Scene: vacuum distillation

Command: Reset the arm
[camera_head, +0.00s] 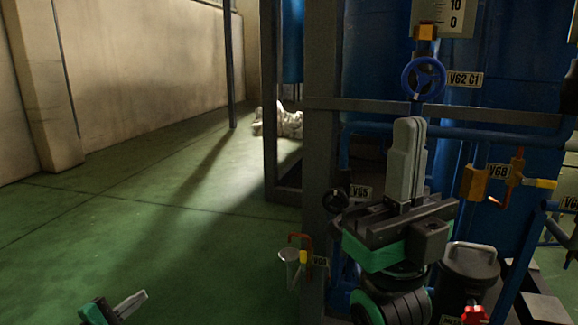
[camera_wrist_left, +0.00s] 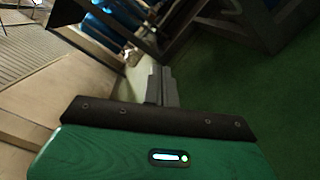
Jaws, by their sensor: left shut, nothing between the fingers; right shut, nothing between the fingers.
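My left gripper (camera_head: 131,304) shows at the bottom left of the head view, low over the green floor. Only its grey fingers and part of its green and black body are in frame. In the left wrist view its fingers (camera_wrist_left: 160,86) are together with nothing between them. My right gripper (camera_head: 409,135) stands in front of the blue tank rig, its grey fingers pointing up and shut, empty. It covers part of the pipework behind it. I cannot tell whether it touches the rig.
A blue handwheel (camera_head: 423,77) labelled V62 C1 is just above my right gripper. A black handwheel (camera_head: 335,200) and a yellow valve (camera_head: 474,183) flank it. A dark frame post (camera_head: 270,110) stands left of the rig. The green floor (camera_head: 150,220) at left is clear.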

